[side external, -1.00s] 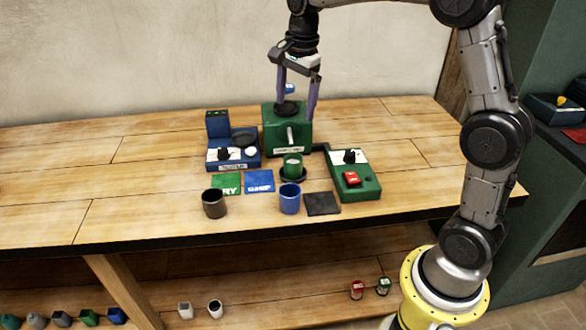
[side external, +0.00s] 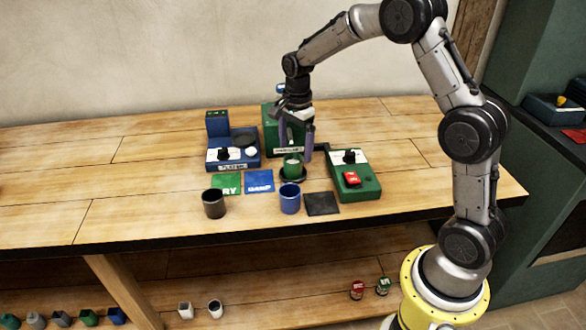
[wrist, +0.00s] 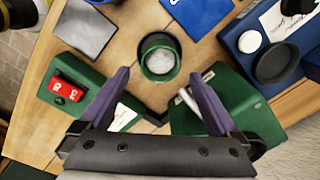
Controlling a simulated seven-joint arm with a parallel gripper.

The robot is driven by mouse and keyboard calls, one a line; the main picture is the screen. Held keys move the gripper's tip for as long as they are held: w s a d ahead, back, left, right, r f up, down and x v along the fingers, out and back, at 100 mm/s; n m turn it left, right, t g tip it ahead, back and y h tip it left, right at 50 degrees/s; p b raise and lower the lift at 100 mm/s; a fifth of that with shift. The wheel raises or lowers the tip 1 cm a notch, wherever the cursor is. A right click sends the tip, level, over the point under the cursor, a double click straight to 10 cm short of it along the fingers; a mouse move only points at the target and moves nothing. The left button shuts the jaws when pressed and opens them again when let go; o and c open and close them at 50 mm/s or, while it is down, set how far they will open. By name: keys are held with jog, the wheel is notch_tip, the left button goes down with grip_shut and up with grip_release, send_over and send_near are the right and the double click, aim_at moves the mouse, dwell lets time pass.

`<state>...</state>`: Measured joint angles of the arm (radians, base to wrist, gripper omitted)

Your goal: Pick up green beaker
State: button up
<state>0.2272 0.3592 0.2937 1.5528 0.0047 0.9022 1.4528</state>
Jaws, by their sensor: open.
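The green beaker (side external: 292,165) stands upright on a dark round base (side external: 300,178) near the middle of the bench. In the wrist view the beaker (wrist: 160,62) shows from above, with pale grey contents or a pale inner bottom. My gripper (side external: 296,150) points down, open and empty, close above and behind the beaker in the side view. In the wrist view the beaker lies just beyond the fingertips of my gripper (wrist: 154,74), roughly centred between them. I cannot tell whether a finger touches it.
A green machine (side external: 270,118) stands close behind my gripper. A blue device (side external: 233,160) is left, a green switch box (side external: 357,186) right. A blue cup (side external: 290,199), dark cup (side external: 214,204) and dark square pad (side external: 322,204) are in front. The bench's left side is clear.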

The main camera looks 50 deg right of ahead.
aim_at(294, 158)
notch_tip(294, 158, down, 4)
jog(key=shift+w+f, duration=0.1)
jog(key=shift+f, duration=0.1)
jog(key=shift+r, duration=0.1)
grip_shut()
dwell(0.4)
